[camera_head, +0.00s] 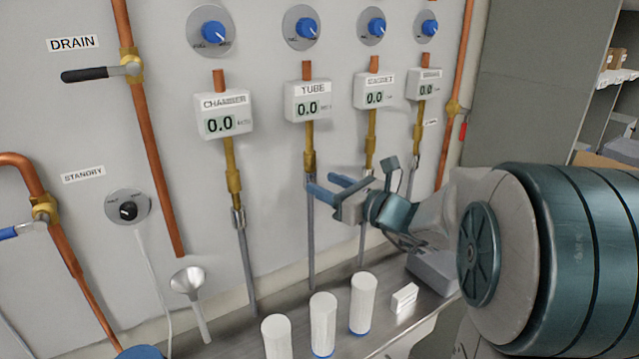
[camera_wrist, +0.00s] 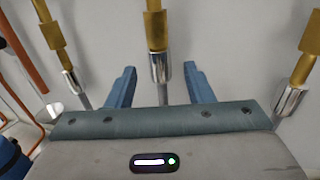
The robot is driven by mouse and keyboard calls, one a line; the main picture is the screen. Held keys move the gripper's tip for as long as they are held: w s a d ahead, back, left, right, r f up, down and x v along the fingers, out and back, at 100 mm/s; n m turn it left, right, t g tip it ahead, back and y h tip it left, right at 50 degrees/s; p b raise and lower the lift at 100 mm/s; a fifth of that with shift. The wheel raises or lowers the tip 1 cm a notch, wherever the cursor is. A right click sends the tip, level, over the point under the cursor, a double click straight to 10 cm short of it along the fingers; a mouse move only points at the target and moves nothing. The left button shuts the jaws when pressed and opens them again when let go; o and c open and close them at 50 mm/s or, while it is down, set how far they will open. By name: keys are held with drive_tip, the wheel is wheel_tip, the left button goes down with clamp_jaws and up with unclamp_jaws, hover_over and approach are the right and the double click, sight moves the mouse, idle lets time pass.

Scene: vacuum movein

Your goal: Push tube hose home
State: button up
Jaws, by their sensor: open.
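The tube hose (camera_head: 311,240) is a grey hose that runs down from the brass fitting (camera_head: 309,160) under the TUBE gauge (camera_head: 308,107). In the wrist view its silver collar (camera_wrist: 159,69) sits below the brass fitting (camera_wrist: 156,30), in line with the gap between my fingers. My gripper (camera_head: 330,186) is open, with one blue finger on each side of that line in the wrist view (camera_wrist: 160,68). In the head view one finger crosses in front of the top of the hose. I cannot tell whether either finger touches the collar, or how fully it is seated.
The CHAMBER hose (camera_head: 246,262) hangs to the left, and two more hoses hang to the right. White cylinders (camera_head: 323,325), a small white box (camera_head: 404,298) and a funnel (camera_head: 188,283) are near the bench (camera_head: 385,330). Copper pipes (camera_head: 150,140) run along the wall.

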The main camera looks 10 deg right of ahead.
drive_tip(key=b+v, duration=0.1)
drive_tip(key=v, duration=1)
drive_tip(key=s+a+f+n+g+h, duration=0.2)
drive_tip(key=s+a+f+n+g, duration=0.85)
drive_tip(key=n, duration=0.25)
drive_tip(key=s+d+f+n+h, duration=0.5)
drive_tip(key=n+h, duration=0.4)
drive_tip(key=n, duration=0.6)
drive_tip(key=shift+s+d+g, duration=0.45)
drive_tip(key=shift+s, duration=0.15)
